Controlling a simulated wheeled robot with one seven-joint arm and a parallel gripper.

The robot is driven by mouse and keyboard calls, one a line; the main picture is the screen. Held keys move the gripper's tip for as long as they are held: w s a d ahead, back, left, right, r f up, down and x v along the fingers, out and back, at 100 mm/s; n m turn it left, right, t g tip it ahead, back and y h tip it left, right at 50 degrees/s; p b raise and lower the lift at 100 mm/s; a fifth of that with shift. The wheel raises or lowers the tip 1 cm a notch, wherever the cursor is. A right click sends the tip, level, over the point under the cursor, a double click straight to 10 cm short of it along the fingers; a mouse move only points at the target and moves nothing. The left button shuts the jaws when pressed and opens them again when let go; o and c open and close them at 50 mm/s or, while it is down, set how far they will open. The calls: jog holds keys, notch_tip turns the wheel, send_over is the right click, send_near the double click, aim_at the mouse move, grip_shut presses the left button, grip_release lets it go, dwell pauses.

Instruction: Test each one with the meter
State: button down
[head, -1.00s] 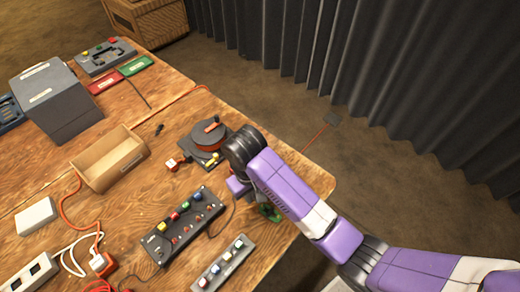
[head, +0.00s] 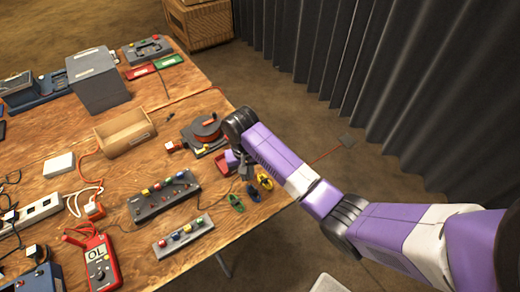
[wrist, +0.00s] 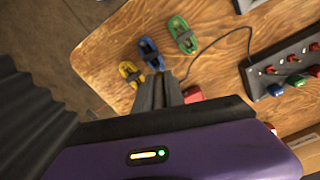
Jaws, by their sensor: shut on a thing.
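Three small coiled leads with dark bands lie at the table's near right corner: green (head: 236,202), blue (head: 253,194) and yellow (head: 265,182). They also show in the wrist view, green (wrist: 182,35), blue (wrist: 150,50) and yellow (wrist: 130,73). My gripper (head: 249,186) is shut on the blue lead, low at the table, between the other two. In the wrist view my gripper (wrist: 158,80) covers part of the hold. A red piece (head: 223,164) lies beside it, partly hidden. The red meter (head: 101,262) at lower left shows "OL".
A black strip with coloured terminals (head: 165,197) and a grey strip (head: 183,238) lie left of the leads. A cable reel (head: 206,131), wooden tray (head: 125,134) and grey box (head: 98,80) stand farther back. The table edge is close on the right.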

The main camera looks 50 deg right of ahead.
aim_at(260, 174)
jog(key=shift+w+d+m, duration=0.1)
jog(key=shift+d+m, duration=0.75)
jog(key=shift+d, duration=1)
jog(key=shift+w+d+m, duration=0.1)
jog(key=shift+d+m, duration=0.75)
jog(key=shift+d, duration=0.95)
notch_tip(260, 174, down, 3)
jog(key=b, duration=0.2)
jog(key=shift+b, duration=0.3)
jog(key=shift+f, duration=0.4)
jog(key=shift+a+p, duration=0.1)
jog(key=shift+p, duration=0.75)
jog(key=shift+f, duration=0.95)
jog(key=c, duration=1.3)
grip_release()
